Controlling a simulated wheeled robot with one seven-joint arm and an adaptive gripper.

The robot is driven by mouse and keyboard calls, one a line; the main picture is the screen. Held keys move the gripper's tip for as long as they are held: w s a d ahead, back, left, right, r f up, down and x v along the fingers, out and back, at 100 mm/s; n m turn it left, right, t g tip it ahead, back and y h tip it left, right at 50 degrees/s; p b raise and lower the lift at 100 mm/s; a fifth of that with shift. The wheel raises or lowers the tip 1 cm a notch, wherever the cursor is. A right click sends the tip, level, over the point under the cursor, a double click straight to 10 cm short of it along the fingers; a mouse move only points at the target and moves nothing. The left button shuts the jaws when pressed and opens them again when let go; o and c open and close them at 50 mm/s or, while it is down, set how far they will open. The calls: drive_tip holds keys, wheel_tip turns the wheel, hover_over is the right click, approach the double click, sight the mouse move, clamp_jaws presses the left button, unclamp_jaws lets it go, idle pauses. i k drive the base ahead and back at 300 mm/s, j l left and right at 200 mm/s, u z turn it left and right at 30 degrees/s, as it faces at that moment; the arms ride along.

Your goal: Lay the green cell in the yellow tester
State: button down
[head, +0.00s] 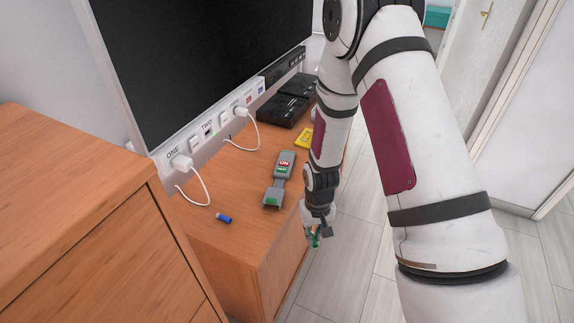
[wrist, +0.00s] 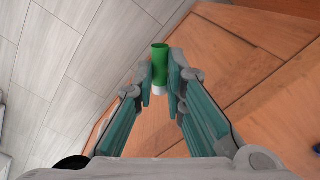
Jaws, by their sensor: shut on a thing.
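My gripper (head: 313,235) is shut on the green cell (wrist: 159,65). In the wrist view the cell stands between the two fingertips, green with a white end. In the head view only a small bit of green shows at the fingers. The gripper appears at the right edge of the wooden cabinet top, by the edge facing the floor. The yellow tester (head: 304,138) lies farther back on the cabinet top, partly hidden behind my arm. Its bay cannot be made out.
A grey device (head: 283,165) with a red ON label lies on the cabinet top (head: 245,240). A blue cell (head: 224,218) lies near its front. Black boxes (head: 283,108) stand at the back. White cables (head: 200,184) hang from the panel under the screen.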

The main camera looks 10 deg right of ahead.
sight(304, 140)
drive_tip(key=i+l, duration=0.15)
drive_tip(key=l, duration=0.2)
drive_tip(key=i+l+u, duration=0.15)
drive_tip(key=l, duration=0.15)
drive_tip(key=i+l, duration=0.1)
drive_tip(key=l, duration=0.25)
drive_tip(key=i+l+u, duration=0.15)
drive_tip(key=l, duration=0.2)
drive_tip(key=i+l, duration=0.1)
drive_tip(key=l, duration=0.25)
drive_tip(key=i+l, duration=0.2)
drive_tip(key=i+l+u, duration=0.15)
drive_tip(key=l, duration=0.25)
drive_tip(key=i+l, duration=0.2)
drive_tip(key=i+l+u, duration=0.15)
drive_tip(key=l, duration=0.25)
drive_tip(key=i, duration=0.15)
